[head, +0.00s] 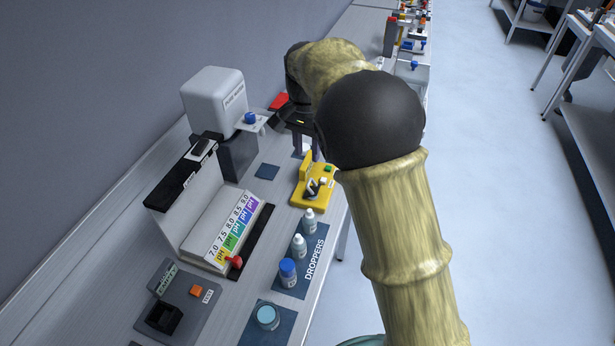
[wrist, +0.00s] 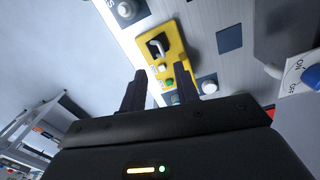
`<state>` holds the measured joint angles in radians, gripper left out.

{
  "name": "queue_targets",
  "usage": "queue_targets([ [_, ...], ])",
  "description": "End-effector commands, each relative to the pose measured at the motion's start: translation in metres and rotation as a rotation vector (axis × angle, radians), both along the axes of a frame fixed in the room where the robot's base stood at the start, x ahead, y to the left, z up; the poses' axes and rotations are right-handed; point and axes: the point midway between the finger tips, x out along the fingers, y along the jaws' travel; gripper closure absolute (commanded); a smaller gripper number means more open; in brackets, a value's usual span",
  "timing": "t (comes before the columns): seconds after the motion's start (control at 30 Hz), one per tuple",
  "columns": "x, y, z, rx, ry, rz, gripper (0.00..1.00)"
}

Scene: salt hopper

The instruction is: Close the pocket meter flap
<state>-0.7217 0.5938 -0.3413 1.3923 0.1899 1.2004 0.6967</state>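The yellow pocket meter (head: 312,197) lies on the bench near its front edge, with a green button and a black part on top. A yellow plate (head: 307,165) stands up at its far end and looks like the raised flap; its hinge is hard to make out. In the wrist view the meter (wrist: 172,42) lies beyond my fingertips. My gripper (wrist: 161,71) is open, its two dark fingers apart with nothing visibly held. In the head view my gripper (head: 303,145) is above and behind the meter's far end, partly hidden by my arm.
Dropper bottles (head: 299,245) stand on a dark mat in front of the meter. A pH colour chart box (head: 222,235) is to the left, and a white dispenser (head: 215,100) with a blue knob behind.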

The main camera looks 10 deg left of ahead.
Motion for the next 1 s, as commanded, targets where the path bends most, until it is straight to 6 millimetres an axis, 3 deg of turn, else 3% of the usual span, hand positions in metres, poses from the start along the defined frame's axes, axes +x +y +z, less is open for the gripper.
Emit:
queue_targets([
  [0.5,-0.001,-0.001,-0.086,-0.001,0.003,0.001,0.69],
  [0.9,-0.001,-0.001,-0.096,0.001,0.000,0.000,0.69],
  [1.0,-0.001,-0.001,-0.096,0.001,0.000,0.001,0.86],
])
